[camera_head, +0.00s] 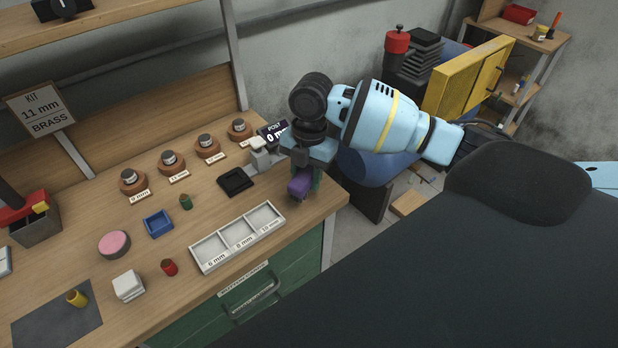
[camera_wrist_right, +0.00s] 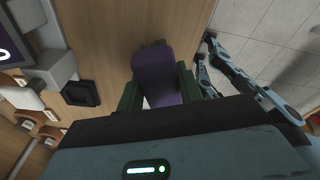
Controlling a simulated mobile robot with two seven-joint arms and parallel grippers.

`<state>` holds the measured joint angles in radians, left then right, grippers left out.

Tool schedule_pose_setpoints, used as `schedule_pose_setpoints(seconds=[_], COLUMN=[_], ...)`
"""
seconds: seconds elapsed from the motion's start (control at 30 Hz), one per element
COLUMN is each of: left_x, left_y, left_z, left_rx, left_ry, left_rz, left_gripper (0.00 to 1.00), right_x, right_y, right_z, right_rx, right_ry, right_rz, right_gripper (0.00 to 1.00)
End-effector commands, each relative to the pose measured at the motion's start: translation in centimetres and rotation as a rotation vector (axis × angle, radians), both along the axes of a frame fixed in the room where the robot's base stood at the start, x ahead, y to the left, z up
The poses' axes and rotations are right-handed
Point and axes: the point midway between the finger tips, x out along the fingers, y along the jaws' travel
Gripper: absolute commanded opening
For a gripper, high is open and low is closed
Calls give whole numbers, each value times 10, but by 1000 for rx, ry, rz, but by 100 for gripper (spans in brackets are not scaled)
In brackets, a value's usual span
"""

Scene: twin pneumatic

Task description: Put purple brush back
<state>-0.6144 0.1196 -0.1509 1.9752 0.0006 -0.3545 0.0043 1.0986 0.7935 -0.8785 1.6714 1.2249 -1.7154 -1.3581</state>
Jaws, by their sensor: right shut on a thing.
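The purple brush (camera_head: 299,187) is between the green fingers of my right gripper (camera_head: 303,183), over the right end of the wooden bench. In the right wrist view the purple brush (camera_wrist_right: 155,75) lies between the two fingers (camera_wrist_right: 158,88), its dark end pointing away over the wood. My right gripper is shut on it and points down. I cannot tell for certain whether the brush touches the bench. A small black square holder (camera_head: 236,181) sits on the bench to the left of the gripper. It also shows in the right wrist view (camera_wrist_right: 82,91). My left gripper is not in view.
A white three-part tray (camera_head: 202,256) stands in front of the black holder. A grey device with a display (camera_head: 271,131) stands behind the gripper. A blue tray (camera_head: 158,223), a green piece (camera_head: 186,202) and round wooden bases with metal fittings (camera_head: 132,182) are farther left. The bench ends just right of the gripper.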

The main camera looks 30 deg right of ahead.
Motion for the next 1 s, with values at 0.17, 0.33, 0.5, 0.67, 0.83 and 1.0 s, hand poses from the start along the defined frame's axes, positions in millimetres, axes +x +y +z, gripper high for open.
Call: schedule_pose_setpoints(seconds=[0.17,0.33,0.5,0.67,0.83,1.0], left_x=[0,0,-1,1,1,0], left_y=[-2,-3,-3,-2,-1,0], left_z=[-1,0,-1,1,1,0], left_rx=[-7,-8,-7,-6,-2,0], left_ry=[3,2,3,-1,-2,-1], left_rz=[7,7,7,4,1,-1], left_gripper=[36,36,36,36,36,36], right_x=[10,11,16,15,16,16], right_y=[-13,-14,-21,-20,-20,-20], right_z=[-1,-1,-7,-30,-37,-37], right_rx=[0,0,0,0,0,0], right_ry=[0,0,3,1,-2,-1], right_rz=[0,1,0,1,1,1], right_gripper=[3,3,3,3,3,3])
